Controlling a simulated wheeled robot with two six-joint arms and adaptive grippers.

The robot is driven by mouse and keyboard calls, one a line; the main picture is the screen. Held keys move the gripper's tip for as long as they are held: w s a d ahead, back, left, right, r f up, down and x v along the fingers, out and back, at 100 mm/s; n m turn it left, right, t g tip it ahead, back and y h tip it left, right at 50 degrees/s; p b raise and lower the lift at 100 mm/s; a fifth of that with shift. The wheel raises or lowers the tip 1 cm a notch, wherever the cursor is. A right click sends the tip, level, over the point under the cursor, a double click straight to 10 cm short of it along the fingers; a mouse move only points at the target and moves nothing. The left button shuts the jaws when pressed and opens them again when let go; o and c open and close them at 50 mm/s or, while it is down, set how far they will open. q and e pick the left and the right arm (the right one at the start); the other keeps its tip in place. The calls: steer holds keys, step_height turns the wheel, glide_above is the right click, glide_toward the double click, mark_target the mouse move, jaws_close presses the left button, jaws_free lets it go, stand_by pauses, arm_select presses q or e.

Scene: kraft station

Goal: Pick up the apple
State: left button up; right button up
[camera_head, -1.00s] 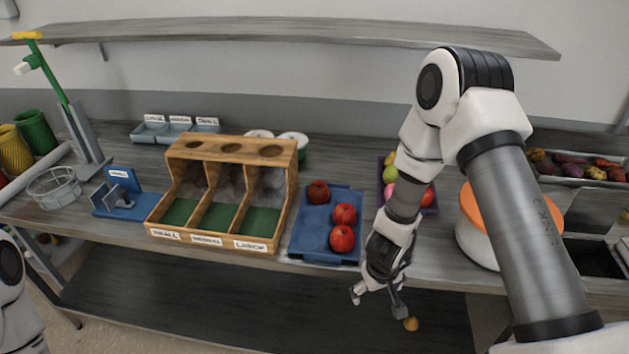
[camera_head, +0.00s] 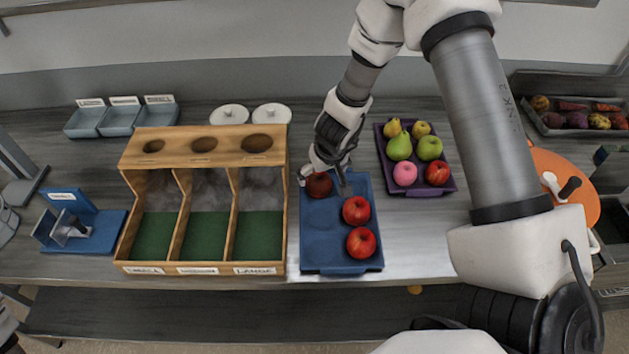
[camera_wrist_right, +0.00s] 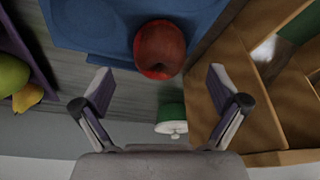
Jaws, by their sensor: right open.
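A dark red apple (camera_head: 319,184) sits in the back left part of the blue tray (camera_head: 321,259). Two more red apples, a middle one (camera_head: 356,210) and a front one (camera_head: 361,242), sit on the tray's right side. My right gripper (camera_head: 325,180) is open and empty, at the back left apple, partly covering it in the head view. In the right wrist view, that red apple (camera_wrist_right: 159,49) lies ahead of and between the open fingers (camera_wrist_right: 162,92), on the tray's edge region.
A wooden sorter (camera_head: 202,143) with three green-floored compartments stands just left of the tray. A purple tray (camera_head: 438,188) of mixed fruit is to the right. Bare table shows right of the blue tray.

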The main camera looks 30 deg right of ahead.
steer(key=b+x, duration=0.1)
steer(key=x, duration=0.3)
steer(key=shift+w+d+f+b, duration=0.1)
steer(key=shift+w+f+b, duration=0.1)
steer(key=shift+f+b, duration=0.2)
steer(key=shift+w+f, duration=0.1)
steer(key=shift+w, duration=0.35)
steer(key=shift+s+r, duration=0.35)
steer(key=shift+s, duration=0.2)
steer(key=c, duration=1.3)
steer(key=shift+w+f, duration=0.1)
step_height(320, 180, up, 12)
steer(key=p, duration=1.1)
step_height(320, 180, up, 6)
steer(key=b, duration=0.2)
glide_above(320, 178)
steer(key=shift+w, duration=0.3)
